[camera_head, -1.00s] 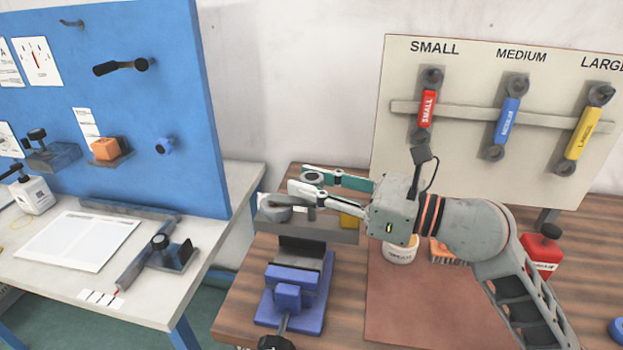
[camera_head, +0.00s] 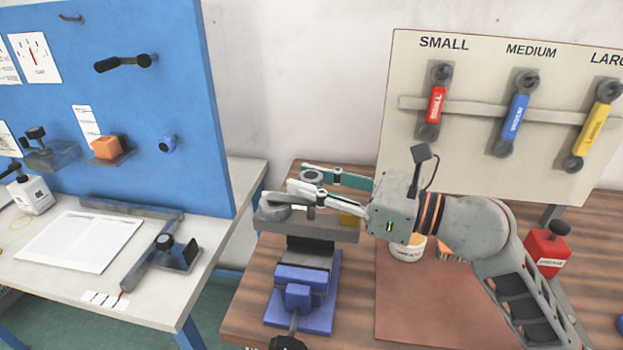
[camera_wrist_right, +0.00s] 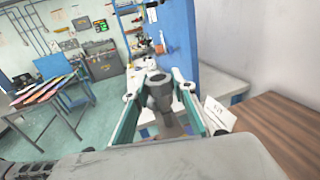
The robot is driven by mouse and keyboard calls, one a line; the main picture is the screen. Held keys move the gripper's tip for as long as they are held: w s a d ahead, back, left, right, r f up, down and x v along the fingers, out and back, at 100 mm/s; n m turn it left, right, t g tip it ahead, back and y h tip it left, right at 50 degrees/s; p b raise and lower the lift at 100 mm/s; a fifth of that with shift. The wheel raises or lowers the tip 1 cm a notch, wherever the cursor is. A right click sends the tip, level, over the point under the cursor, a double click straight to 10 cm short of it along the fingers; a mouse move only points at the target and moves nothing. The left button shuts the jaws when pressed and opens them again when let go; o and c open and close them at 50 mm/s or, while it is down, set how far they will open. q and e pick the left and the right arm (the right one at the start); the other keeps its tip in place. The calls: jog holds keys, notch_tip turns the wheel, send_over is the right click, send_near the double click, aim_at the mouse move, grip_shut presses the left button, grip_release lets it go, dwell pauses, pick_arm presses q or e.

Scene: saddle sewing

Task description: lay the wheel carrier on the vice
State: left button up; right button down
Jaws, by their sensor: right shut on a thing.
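The blue vice (camera_head: 300,293) stands on the wooden bench, with a flat grey top (camera_head: 325,232) across its upper end. My right gripper (camera_head: 290,190) reaches in from the right over that top. It is shut on the wheel carrier (camera_head: 278,211), a dark grey piece with a rounded end. In the right wrist view the wheel carrier (camera_wrist_right: 158,92) sits between the two fingers. In the head view the fingers partly hide it. It is at or just above the vice top; I cannot tell whether they touch. My left gripper is not in view.
A tool board (camera_head: 470,165) with red, blue and yellow wrenches stands behind the bench. A white tub (camera_head: 407,249), an orange block and a red bottle (camera_head: 546,252) stand near my right arm. A white table (camera_head: 100,275) is at the left.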

aim_at(311, 219)
jog(key=shift+f+b, duration=1.1)
jog(key=shift+f, duration=0.75)
jog(key=shift+f+b, duration=1)
jog(key=shift+f, duration=1.2)
jog(key=c, duration=1.6)
grip_release()
jog(key=shift+f, duration=0.15)
jog(key=v, duration=1.2)
